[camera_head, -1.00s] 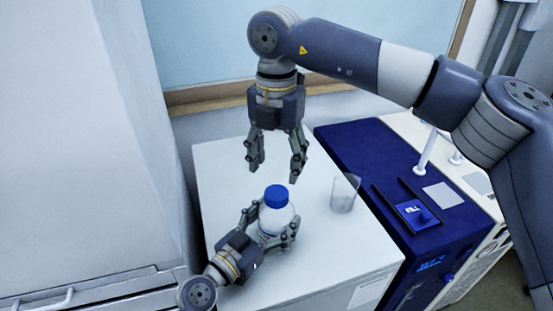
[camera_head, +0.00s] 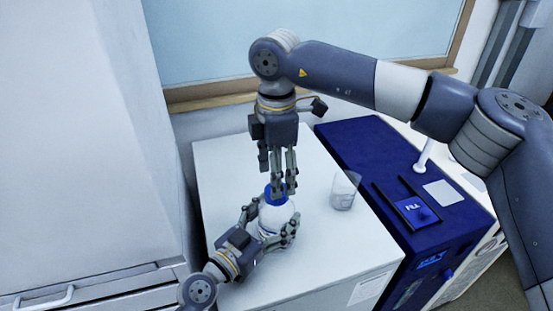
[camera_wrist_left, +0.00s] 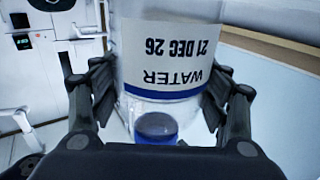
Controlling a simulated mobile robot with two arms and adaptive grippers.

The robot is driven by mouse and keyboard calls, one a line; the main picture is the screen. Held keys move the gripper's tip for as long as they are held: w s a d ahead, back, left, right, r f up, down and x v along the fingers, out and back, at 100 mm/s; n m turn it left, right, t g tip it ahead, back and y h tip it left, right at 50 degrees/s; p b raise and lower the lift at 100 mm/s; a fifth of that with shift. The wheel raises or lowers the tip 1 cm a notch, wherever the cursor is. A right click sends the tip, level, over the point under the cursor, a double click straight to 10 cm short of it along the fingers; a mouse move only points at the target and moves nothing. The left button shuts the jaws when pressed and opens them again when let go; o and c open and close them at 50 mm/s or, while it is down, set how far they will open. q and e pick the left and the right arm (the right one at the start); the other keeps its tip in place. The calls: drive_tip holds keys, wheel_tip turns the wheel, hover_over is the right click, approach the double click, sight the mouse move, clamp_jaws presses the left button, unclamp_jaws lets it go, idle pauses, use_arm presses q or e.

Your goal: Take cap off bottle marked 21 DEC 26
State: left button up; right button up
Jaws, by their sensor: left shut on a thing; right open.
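The bottle (camera_head: 277,218) has a white label and a blue cap (camera_head: 270,192), and stands upright on the white bench top. In the left wrist view the bottle (camera_wrist_left: 165,50) shows its label upside down, reading WATER and 21 DEC 26. My left gripper (camera_head: 275,232) is shut around the bottle's body from the left front. My right gripper (camera_head: 280,190) points straight down from above, with its open fingers at the cap. The fingers partly hide the cap, and I cannot tell whether they touch it.
A clear beaker (camera_head: 344,190) stands on the white bench (camera_head: 226,165) to the right of the bottle. A blue instrument (camera_head: 350,140) with a raised tray is further right. A tall white cabinet (camera_head: 80,140) rises on the left. The front of the bench is clear.

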use_arm(q)
drive_tip(key=shift+f, duration=0.1)
use_arm(e)
drive_tip(key=shift+f, duration=2.1)
drive_tip(key=shift+c, duration=0.5)
